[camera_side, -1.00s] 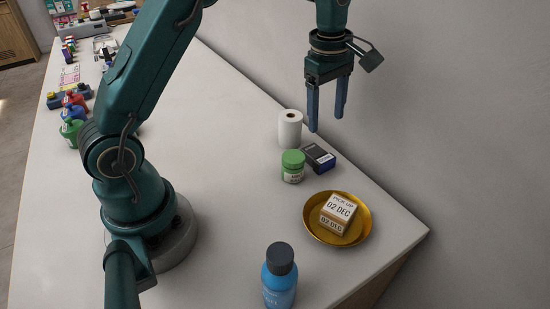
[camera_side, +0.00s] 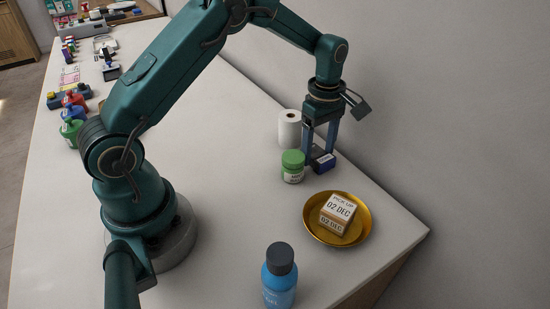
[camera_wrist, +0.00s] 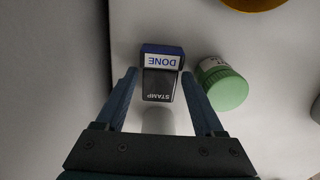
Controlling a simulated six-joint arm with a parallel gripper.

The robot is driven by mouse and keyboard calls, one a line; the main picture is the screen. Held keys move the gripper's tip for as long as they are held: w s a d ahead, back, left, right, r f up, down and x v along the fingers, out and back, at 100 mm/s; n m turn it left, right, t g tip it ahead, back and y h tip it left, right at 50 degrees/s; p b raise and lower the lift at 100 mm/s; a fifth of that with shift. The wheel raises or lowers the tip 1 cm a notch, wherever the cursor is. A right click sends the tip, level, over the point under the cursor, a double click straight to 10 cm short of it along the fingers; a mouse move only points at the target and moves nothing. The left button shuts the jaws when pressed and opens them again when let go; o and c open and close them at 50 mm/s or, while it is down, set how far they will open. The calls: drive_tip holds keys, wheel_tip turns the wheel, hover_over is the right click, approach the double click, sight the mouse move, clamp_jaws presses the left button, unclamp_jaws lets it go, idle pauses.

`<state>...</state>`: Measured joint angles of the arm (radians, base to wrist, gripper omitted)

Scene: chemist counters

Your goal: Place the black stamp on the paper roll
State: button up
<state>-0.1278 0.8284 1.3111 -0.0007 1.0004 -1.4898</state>
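The black stamp (camera_wrist: 159,84) lies on the counter, a dark block with a blue end and a white label reading DONE; its blue end also shows in the side view (camera_side: 325,163). My gripper (camera_wrist: 158,78) is open, with one finger on each side of the stamp. It points down at the stamp, and I cannot tell whether the fingers touch it. The white paper roll (camera_side: 289,130) stands upright just left of my gripper in the side view. In the wrist view a pale part of it (camera_wrist: 157,121) shows between the fingers, near the palm.
A green-lidded jar (camera_side: 292,167) stands close beside the stamp and gripper. A gold dish (camera_side: 309,228) holds a date block (camera_side: 339,213). A blue bottle (camera_side: 280,277) stands at the front. The wall is close on the right. The counter's middle is clear.

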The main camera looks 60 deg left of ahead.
clamp_jaws()
